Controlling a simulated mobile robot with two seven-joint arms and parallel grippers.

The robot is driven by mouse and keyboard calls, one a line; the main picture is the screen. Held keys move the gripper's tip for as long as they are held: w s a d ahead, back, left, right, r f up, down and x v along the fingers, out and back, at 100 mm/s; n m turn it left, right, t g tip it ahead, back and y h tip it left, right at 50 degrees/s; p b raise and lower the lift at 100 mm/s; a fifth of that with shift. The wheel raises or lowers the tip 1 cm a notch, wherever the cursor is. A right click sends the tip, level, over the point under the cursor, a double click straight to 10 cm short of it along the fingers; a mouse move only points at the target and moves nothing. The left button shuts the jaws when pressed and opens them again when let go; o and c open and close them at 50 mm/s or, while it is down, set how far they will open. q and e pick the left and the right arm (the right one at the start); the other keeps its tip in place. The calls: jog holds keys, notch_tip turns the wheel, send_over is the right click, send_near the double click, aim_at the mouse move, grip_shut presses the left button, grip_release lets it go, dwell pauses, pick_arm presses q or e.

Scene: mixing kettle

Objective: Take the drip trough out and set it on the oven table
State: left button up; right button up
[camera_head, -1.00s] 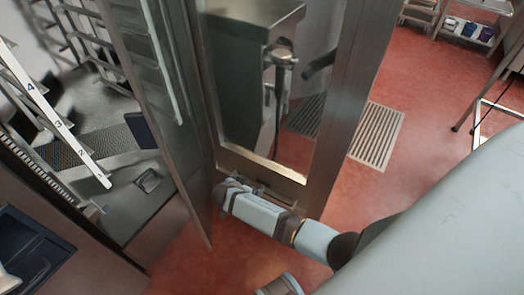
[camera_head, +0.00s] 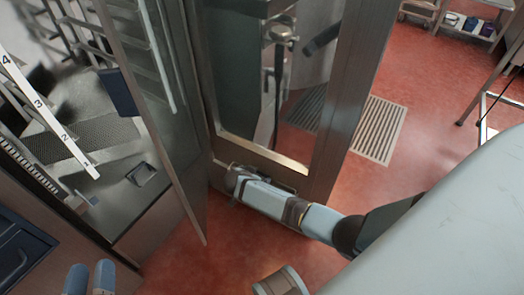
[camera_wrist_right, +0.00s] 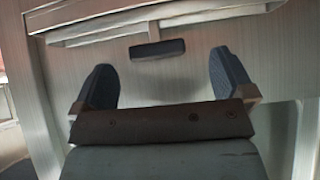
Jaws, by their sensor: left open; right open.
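A long pale metal ledge, which looks like the drip trough (camera_wrist_right: 150,22), crosses the top of the right wrist view on the door's lower edge. A dark rectangular tab or slot (camera_wrist_right: 158,48) sits below it. My right gripper (camera_wrist_right: 165,75) is open, with its fingers on either side of that tab and apart from it. In the head view its arm reaches the foot of the glass door, and its fingertips are hidden. My left gripper (camera_head: 91,278) is open and empty at the lower left. I cannot make out the oven table.
The glazed door (camera_head: 262,165) stands open beside the oven cavity (camera_head: 80,140) with its racks. A floor grate (camera_head: 378,130) lies behind the door. A dark blue panel (camera_head: 22,255) is at the lower left. Red floor (camera_head: 430,110) is free on the right.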

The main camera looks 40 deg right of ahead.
aim_at(273, 183)
jog(key=x, duration=0.1)
jog(key=b+x, duration=0.2)
jog(key=shift+s+d+f, duration=0.25)
jog(key=shift+f, duration=0.1)
jog(key=shift+w+d+f+b, duration=0.25)
jog(key=shift+d+f+b, duration=0.25)
jog(key=shift+b, duration=0.25)
pick_arm(q)
jog(key=shift+s+d+r+t+h, duration=0.1)
jog(key=shift+d+r+t+h, duration=0.15)
jog(key=shift+d+r+h, duration=0.25)
jog(key=shift+s+d+r+t+h, duration=0.1)
jog(key=shift+d+r+t+h, duration=0.15)
jog(key=shift+r, duration=0.3)
pick_arm(e)
jog(key=shift+r, duration=0.15)
jog(key=c, duration=1)
pick_arm(q)
jog(key=shift+w, duration=0.1)
pick_arm(e)
jog(key=shift+r, duration=0.1)
